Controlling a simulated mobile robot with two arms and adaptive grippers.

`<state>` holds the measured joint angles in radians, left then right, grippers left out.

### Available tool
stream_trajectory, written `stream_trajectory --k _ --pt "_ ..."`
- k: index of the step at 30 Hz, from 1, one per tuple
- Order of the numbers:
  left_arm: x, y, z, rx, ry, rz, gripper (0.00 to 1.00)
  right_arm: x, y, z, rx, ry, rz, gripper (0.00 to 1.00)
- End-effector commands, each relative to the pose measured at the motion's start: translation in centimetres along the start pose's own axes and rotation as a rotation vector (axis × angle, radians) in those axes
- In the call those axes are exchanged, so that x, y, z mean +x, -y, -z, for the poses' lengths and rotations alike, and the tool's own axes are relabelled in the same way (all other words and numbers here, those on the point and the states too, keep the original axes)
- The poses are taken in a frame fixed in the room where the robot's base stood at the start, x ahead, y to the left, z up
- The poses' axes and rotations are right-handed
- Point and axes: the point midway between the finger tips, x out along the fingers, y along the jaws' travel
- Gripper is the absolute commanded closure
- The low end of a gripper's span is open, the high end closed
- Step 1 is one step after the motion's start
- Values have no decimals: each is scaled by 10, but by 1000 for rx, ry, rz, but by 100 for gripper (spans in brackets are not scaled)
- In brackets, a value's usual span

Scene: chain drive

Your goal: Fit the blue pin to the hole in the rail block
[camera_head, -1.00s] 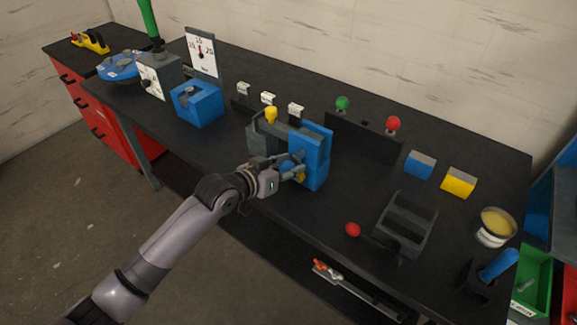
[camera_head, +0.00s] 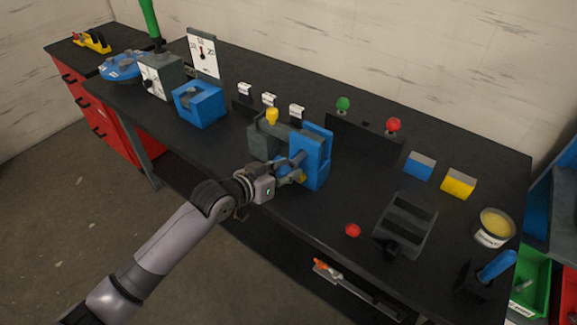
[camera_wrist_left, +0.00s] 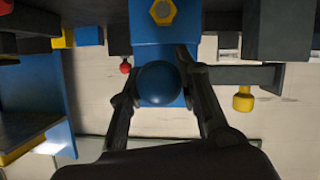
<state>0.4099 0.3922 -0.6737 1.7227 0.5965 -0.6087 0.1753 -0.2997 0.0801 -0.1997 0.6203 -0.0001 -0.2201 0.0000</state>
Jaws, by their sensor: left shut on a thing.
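The blue pin (camera_wrist_left: 158,84) shows its round end toward the camera in the left wrist view, between the two dark fingers of my left gripper (camera_wrist_left: 160,85), which is shut on it. In the head view the gripper (camera_head: 290,172) is at the near left side of an upright blue block (camera_head: 314,160) on the bench, apparently the rail block. This block is behind the pin in the wrist view, with a yellow hex fastener (camera_wrist_left: 163,12). The pin's far end and the hole are hidden, so I cannot tell how deep the pin sits. My right gripper is not in view.
A grey clamp with a yellow knob (camera_head: 272,116) stands left of the block. A red ball lever (camera_head: 353,230) and black stand (camera_head: 407,225) are to the right. A second blue block (camera_head: 200,104) is at left. The bench (camera_head: 345,190) is clear right of the block.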

Motion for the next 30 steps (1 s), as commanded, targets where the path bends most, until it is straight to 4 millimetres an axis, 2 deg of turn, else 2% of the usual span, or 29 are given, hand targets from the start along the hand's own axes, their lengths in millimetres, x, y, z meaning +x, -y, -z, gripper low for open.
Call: stream_trajectory --k 30 --pt "-48 -1 -17 1 -3 -1 100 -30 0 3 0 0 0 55"
